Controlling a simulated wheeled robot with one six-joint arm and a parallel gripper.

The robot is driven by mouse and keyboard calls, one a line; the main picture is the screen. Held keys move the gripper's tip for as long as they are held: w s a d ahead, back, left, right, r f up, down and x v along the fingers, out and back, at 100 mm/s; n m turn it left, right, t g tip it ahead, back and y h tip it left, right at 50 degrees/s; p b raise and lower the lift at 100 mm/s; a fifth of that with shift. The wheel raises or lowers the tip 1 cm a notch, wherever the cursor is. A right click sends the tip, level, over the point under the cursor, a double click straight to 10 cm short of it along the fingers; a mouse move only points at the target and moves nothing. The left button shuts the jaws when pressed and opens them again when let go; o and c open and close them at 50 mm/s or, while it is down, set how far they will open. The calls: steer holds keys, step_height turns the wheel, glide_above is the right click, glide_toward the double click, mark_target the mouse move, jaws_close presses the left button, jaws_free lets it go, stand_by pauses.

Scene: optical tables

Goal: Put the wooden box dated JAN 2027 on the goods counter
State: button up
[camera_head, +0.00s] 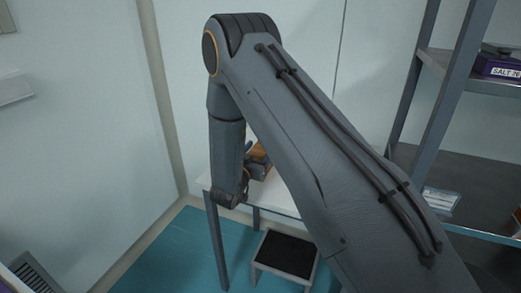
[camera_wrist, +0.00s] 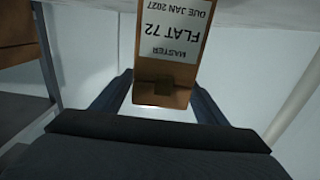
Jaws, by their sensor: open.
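The wooden box (camera_wrist: 165,70) carries a white label reading MASTER FLAT 72, DUE JAN 2027, upside down in the wrist view. In the head view a small brown part of the box (camera_head: 262,151) shows behind my gripper (camera_head: 257,168), at a white-topped table (camera_head: 284,197). My gripper (camera_wrist: 160,92) is open in the wrist view, with one finger on each side of the lower part of the box. I cannot tell whether the fingers touch it. My arm hides much of the table.
A low step stool with a black top (camera_head: 286,254) stands in front of the table on a teal floor mat (camera_head: 170,255). A grey metal shelf unit (camera_head: 440,135) at the right holds a purple box (camera_head: 497,66) with a SALT label. Walls close in behind and left.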

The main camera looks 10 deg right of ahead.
steer(key=b+v, duration=0.2)
steer(key=v, duration=0.9)
steer(key=shift+a, duration=0.1)
